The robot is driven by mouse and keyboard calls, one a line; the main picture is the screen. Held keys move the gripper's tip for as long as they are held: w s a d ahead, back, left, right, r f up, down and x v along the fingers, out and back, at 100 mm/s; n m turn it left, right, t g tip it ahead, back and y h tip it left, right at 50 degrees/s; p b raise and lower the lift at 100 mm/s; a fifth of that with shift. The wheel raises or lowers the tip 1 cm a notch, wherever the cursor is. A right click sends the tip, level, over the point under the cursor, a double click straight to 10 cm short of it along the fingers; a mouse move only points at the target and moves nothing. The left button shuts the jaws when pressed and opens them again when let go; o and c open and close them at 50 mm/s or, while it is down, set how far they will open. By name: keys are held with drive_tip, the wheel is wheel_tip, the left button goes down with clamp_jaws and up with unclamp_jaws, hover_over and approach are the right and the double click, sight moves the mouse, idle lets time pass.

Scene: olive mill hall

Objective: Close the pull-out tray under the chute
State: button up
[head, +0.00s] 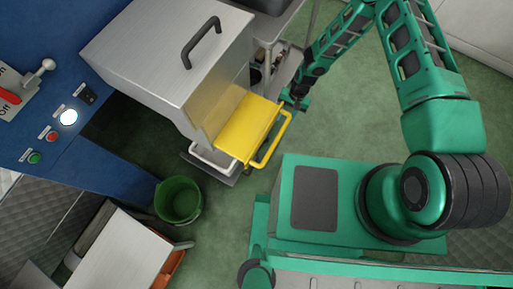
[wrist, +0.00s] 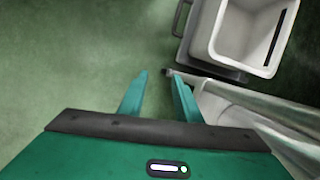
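The pull-out tray is yellow (head: 246,126) and sticks out from under the brushed-metal chute housing (head: 172,60) in the head view. Its yellow bar handle (head: 273,146) faces the lower right. My gripper (head: 290,103) is low beside the tray's right end, close to the end of the handle; whether it touches cannot be told. In the wrist view, the two green fingers of my gripper (wrist: 158,75) are apart, with bare floor between them. The yellow tray does not show in the wrist view.
A green bucket (head: 178,200) stands on the floor at lower left. A blue control panel (head: 50,110) is at left. A pale bin (wrist: 245,35) is near my right finger in the wrist view.

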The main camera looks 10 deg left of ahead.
drive_tip(key=shift+m+g+y, duration=0.3)
drive_tip(key=shift+m+y, duration=0.3)
drive_tip(key=shift+m, duration=0.1)
drive_tip(key=s+a+f, duration=0.4)
drive_tip(key=s+f, duration=0.1)
drive_tip(key=f, duration=0.3)
drive_tip(key=s+a+f, duration=0.3)
drive_tip(key=s+f, duration=0.3)
drive_tip(key=f, duration=0.2)
drive_tip(key=s+a+f, duration=0.4)
drive_tip(key=s+f, duration=0.1)
drive_tip(key=f, duration=0.3)
drive_tip(key=shift+s+a+f, duration=0.1)
drive_tip(key=shift+s+a, duration=0.05)
drive_tip(key=shift+a, duration=0.2)
clamp_jaws()
